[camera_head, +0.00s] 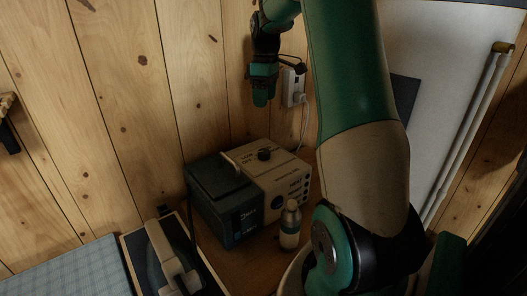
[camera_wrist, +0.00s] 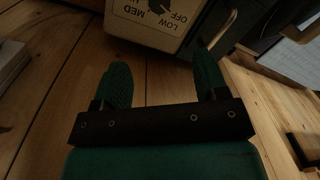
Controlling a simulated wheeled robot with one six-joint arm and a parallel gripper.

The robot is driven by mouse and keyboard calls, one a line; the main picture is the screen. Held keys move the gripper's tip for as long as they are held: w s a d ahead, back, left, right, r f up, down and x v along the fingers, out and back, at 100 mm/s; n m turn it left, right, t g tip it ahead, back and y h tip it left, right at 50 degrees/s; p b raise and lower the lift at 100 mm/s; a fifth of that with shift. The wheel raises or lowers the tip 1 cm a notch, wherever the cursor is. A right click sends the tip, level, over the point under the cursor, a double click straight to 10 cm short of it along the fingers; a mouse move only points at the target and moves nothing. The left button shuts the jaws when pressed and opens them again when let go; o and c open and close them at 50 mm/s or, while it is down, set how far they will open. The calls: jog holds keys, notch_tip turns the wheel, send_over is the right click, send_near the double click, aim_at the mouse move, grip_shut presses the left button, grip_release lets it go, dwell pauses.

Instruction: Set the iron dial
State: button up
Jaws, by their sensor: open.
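A two-tone box with a dark left part and a beige right part (camera_head: 287,180) stands on the wooden surface by the plank wall. A small black dial (camera_head: 264,154) sits on its beige top. In the wrist view the dial (camera_wrist: 156,20) is partly cut off by the top edge, with the words LOW, MED and OFF printed beside it. My gripper (camera_head: 261,103) hangs above and behind the box, apart from the dial. In the wrist view my gripper (camera_wrist: 163,75) has its two green fingers spread, with nothing between them.
A small bottle (camera_head: 290,224) stands close before the box. A pale-handled iron-like object (camera_head: 170,262) rests at the lower left beside a checked cloth surface (camera_head: 75,272). A white wall socket (camera_head: 292,87) with a plug and cord is just right of my gripper.

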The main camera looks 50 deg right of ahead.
aim_at(264, 151)
jog(key=f, duration=0.5)
jog(key=f+p, duration=0.1)
jog(key=f, duration=0.5)
jog(key=f+p, duration=0.1)
jog(key=f, duration=0.5)
jog(key=shift+s+a+f, duration=0.1)
jog(key=shift+s+a, duration=0.05)
jog(key=shift+a, duration=0.2)
jog(key=c, duration=0.9)
jog(key=shift+c, duration=0.2)
